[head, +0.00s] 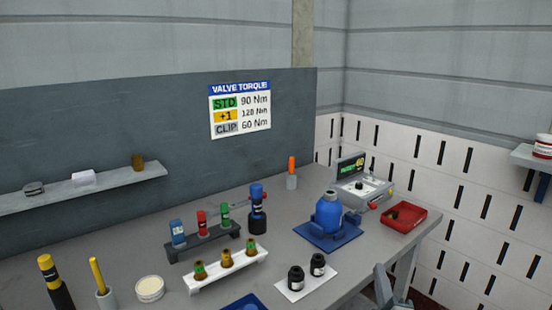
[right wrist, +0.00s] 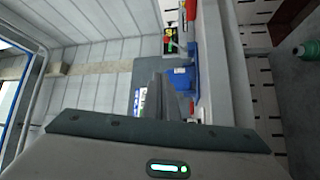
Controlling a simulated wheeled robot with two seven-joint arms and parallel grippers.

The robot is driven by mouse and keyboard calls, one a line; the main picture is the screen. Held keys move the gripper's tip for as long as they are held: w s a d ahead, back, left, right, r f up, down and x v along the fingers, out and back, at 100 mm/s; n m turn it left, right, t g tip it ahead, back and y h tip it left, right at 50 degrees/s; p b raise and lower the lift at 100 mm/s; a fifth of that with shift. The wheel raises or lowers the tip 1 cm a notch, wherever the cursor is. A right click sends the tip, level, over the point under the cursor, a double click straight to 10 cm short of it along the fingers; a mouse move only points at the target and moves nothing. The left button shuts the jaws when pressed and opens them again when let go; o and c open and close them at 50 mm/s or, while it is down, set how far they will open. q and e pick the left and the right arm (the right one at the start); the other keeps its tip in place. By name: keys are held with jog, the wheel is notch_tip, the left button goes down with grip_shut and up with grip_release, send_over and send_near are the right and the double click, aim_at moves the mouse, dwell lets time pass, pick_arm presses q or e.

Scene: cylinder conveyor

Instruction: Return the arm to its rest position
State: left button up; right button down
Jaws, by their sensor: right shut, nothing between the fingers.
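My right gripper (head: 383,284) shows as a grey shape at the bottom edge of the head view, by the front edge of the workbench (head: 347,277). In the right wrist view the fingers (right wrist: 165,97) are closed together with nothing between them. The rest of the right arm is out of the head view. My left arm does not show in either view.
A blue cylinder (head: 328,212) stands on a blue base, near a red tray (head: 404,217) and a tester (head: 362,184). Two black items sit on a white plate (head: 291,293). Racks with coloured parts (head: 203,243) stand left of them. A wall shelf (head: 115,182) hangs at left.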

jog(key=s+a+f+m+g+y, duration=0.1)
jog(key=s+a+f+m+g, duration=0.2)
jog(key=f, duration=1.1)
jog(key=s+a+f+g+y, duration=0.15)
jog(key=s+f, duration=0.25)
jog(key=f, duration=0.9)
jog(key=s+a+f+m+g+y, duration=0.1)
jog(key=s+f+m+g, duration=0.2)
jog(key=f, duration=1.1)
jog(key=s+a+f+m+g, duration=0.1)
jog(key=s+f+m+g, duration=0.1)
jog(key=s+f, duration=1)
jog(key=s+f+m+g, duration=0.3)
jog(key=s+f, duration=0.9)
jog(key=s, duration=0.8)
jog(key=shift+a+g, duration=0.35)
jog(key=shift+g, duration=0.4)
